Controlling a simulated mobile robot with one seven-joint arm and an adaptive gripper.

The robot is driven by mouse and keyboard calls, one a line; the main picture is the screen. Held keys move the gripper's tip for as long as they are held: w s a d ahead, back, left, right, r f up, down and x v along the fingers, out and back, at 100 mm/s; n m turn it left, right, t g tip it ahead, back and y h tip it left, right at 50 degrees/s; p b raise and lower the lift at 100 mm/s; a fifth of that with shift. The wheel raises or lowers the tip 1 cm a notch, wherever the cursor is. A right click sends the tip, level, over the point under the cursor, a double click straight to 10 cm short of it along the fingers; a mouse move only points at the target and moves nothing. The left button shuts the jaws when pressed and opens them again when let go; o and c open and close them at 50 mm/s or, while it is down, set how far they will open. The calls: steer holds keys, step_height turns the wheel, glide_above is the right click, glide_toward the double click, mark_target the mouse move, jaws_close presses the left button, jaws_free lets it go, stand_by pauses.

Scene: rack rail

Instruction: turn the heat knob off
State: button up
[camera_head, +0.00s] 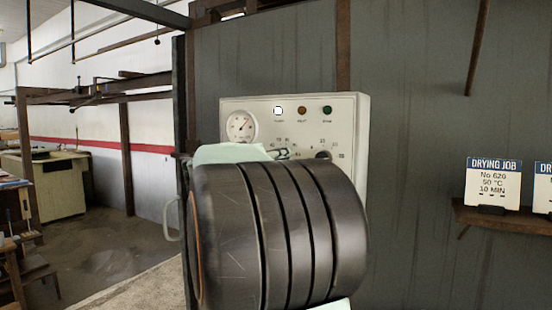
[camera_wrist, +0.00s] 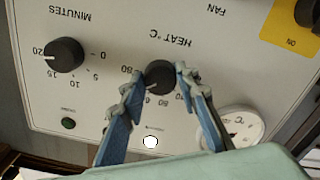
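The heat knob (camera_wrist: 160,77) is a round black knob on the pale control panel (camera_wrist: 100,80), which appears upside down in the wrist view. The label HEAT °C and a numbered scale surround it. My gripper (camera_wrist: 159,79) has one blue-grey finger on each side of the knob, with the tips close to its edges. I cannot tell whether they touch it or where its pointer sits.
The minutes knob (camera_wrist: 64,55) and a dark fan control by a yellow ON plate (camera_wrist: 280,32) flank the heat knob. A dial gauge (camera_head: 242,126) and lit white lamp (camera_head: 278,111) are on the panel. A drying-job card (camera_head: 492,185) stands on a shelf at right.

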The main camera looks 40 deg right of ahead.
steer(key=c, duration=0.5)
steer(key=shift+o, duration=0.2)
steer(key=shift+n, duration=0.3)
steer(key=shift+r+n+p, duration=0.2)
steer(key=shift+n+p, duration=3.5)
steer(key=shift+n, duration=10.9)
